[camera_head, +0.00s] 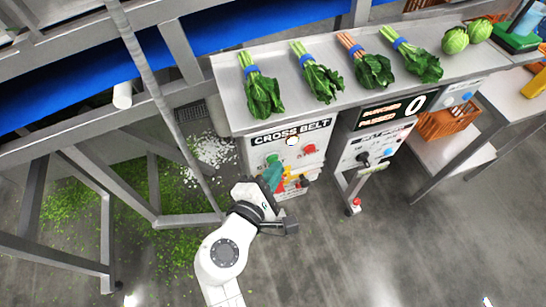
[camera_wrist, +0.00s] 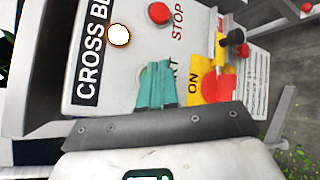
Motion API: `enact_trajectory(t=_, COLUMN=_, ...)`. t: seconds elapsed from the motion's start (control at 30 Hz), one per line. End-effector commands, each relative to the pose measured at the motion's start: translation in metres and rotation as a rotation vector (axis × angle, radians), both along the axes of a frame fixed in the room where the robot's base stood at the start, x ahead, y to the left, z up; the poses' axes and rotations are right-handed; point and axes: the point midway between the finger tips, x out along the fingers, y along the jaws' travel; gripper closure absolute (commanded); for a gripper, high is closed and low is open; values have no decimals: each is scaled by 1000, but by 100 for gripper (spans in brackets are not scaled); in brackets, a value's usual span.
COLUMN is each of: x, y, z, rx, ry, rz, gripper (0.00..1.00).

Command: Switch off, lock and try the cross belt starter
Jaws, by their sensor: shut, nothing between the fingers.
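The cross belt starter box (camera_head: 259,155) hangs under the front of the steel bench. In the wrist view its CROSS BELT label (camera_wrist: 90,52), a pale round lamp (camera_wrist: 119,35) and the red STOP button (camera_wrist: 159,13) show. My gripper (camera_wrist: 156,68) is shut and empty. Its teal fingers are in front of the START lettering, left of the handle in the wrist view; contact cannot be told. A black knob (camera_wrist: 235,37) shows beyond the handle.
Bunches of greens (camera_head: 262,93) lie on the bench (camera_head: 232,99) above the box. A second control box (camera_head: 357,146) with a counter stands to the right. A slanting grey post (camera_head: 160,100) rises left of my arm. Floor in front is clear; leaf scraps lie left.

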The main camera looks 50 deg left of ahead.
Motion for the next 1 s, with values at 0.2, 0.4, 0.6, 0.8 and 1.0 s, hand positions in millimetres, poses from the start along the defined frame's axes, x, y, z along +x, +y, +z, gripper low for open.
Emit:
enact_trajectory(t=0.2, x=-3, y=-9, z=1, rx=0, ry=1, rz=-2, gripper=100)
enact_trajectory(t=0.4, x=-3, y=-9, z=0, rx=0, ry=1, rz=-2, gripper=100)
enact_trajectory(t=0.6, x=-6, y=-16, z=0, rx=-2, ry=1, rz=-2, gripper=100)
enact_trajectory(t=0.8, x=-13, y=-32, z=1, rx=-2, ry=1, rz=-2, gripper=100)
enact_trajectory(t=1.0, x=-19, y=-49, z=0, rx=-1, ry=1, rz=-3, gripper=100)
